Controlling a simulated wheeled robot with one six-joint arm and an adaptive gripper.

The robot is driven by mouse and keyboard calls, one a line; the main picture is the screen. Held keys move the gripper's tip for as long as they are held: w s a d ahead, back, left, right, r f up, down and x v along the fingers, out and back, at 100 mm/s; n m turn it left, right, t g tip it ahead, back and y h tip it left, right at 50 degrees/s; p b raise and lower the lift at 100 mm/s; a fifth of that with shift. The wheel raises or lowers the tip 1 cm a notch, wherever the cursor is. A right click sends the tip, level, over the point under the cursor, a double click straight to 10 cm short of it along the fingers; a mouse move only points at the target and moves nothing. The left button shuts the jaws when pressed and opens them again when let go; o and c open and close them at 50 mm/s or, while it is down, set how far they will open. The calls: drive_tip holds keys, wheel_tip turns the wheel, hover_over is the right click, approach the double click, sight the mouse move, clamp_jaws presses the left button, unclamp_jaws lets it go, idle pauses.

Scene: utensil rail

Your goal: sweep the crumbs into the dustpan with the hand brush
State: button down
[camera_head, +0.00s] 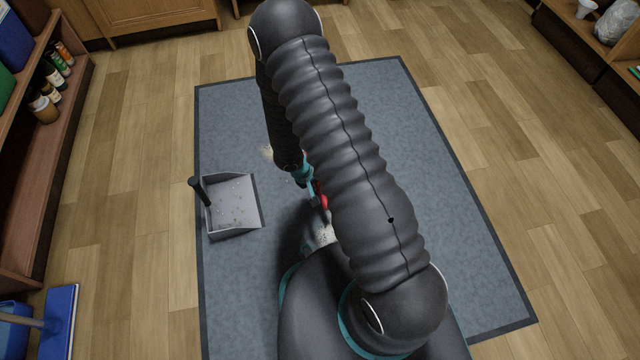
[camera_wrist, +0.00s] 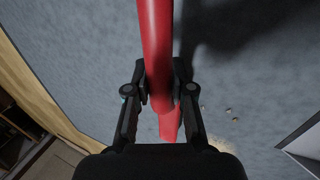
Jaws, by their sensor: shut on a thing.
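My gripper (camera_head: 313,187) is low over the grey-blue mat, right of the dustpan, partly hidden by my arm. It is shut on the red handle of the hand brush (camera_head: 323,199). In the wrist view the handle (camera_wrist: 156,45) runs between the two fingers (camera_wrist: 160,92); the bristles cannot be made out. The grey dustpan (camera_head: 255,190) lies on the mat with its dark handle at the upper left and several crumbs in it. Its pale edge (camera_wrist: 300,140) shows at the wrist view's right. Pale crumbs (camera_head: 267,152) lie above and right of the dustpan; a few crumbs (camera_wrist: 233,110) show in the wrist view.
The mat (camera_head: 400,100) has a dark border and lies on a wooden floor. Another shelf (camera_head: 590,60) is at the upper right. The mat's far part looks clear.

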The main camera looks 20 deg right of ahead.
drive_tip(key=shift+f, duration=0.85)
idle(0.4)
drive_tip(key=shift+a, duration=0.1)
drive_tip(key=shift+s+a, duration=0.15)
drive_tip(key=shift+a, duration=3.35)
drive_tip(key=shift+s+a, duration=0.2)
drive_tip(key=shift+a, duration=3.35)
drive_tip(key=shift+s+a, duration=0.15)
drive_tip(key=shift+a, duration=3.35)
drive_tip(key=shift+r, duration=0.1)
drive_tip(key=shift+d+r+p, duration=0.3)
drive_tip(key=shift+d+r, duration=0.05)
drive_tip(key=shift+r, duration=0.45)
drive_tip(key=shift+d+r+p, duration=0.3)
drive_tip(key=shift+d+r, duration=0.05)
drive_tip(key=shift+r, duration=0.5)
drive_tip(key=shift+d+r+p, duration=0.3)
drive_tip(key=shift+d+r, duration=0.05)
drive_tip(key=shift+r, duration=0.45)
drive_tip(key=shift+w, duration=0.1)
